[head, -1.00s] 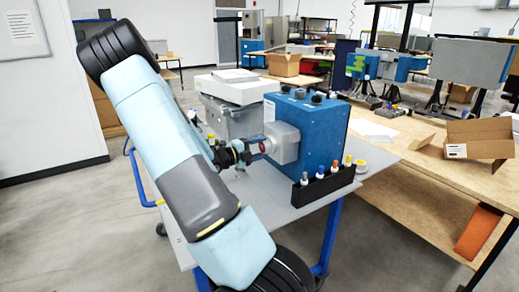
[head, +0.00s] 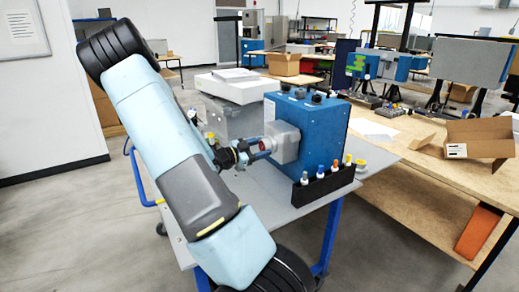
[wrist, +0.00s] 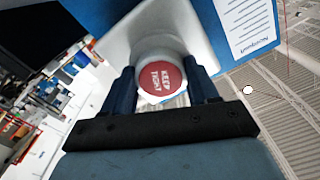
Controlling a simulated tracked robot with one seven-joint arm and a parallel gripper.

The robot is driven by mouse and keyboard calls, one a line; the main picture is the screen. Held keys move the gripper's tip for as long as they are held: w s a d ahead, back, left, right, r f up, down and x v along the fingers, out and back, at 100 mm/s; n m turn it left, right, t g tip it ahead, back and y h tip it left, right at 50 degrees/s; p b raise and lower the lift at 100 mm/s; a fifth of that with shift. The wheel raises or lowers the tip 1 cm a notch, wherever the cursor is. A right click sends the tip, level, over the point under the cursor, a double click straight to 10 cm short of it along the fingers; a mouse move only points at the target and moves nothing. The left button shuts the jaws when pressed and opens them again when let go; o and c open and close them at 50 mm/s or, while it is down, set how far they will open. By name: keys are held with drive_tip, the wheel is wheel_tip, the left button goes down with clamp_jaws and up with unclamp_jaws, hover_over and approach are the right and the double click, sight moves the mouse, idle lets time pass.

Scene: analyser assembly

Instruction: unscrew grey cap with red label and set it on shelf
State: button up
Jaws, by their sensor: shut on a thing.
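The cap (wrist: 161,78) has a round red label with white lettering and faces the wrist camera, in front of the grey housing on the blue analyser. In the head view the red of the cap (head: 265,145) shows at the front of the grey housing (head: 284,142). My gripper (wrist: 166,82) is shut on the cap, one dark finger on each side of it. Whether the cap still sits on its thread cannot be told. The blue analyser (head: 318,130) stands on the grey cart top (head: 260,195).
A black rack (head: 325,184) with several small bottles stands at the cart's front edge, by the analyser. A grey box with a white device (head: 237,88) on top stands behind. An open cardboard box (head: 478,138) is on the wooden bench at right.

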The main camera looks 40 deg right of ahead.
drive_tip(key=n, duration=0.5)
drive_tip(key=shift+s+f, duration=0.15)
drive_tip(key=shift+s, duration=0.2)
drive_tip(key=shift+n, duration=0.5)
clamp_jaws()
drive_tip(key=n, duration=0.5)
drive_tip(key=o, duration=1.3)
unclamp_jaws()
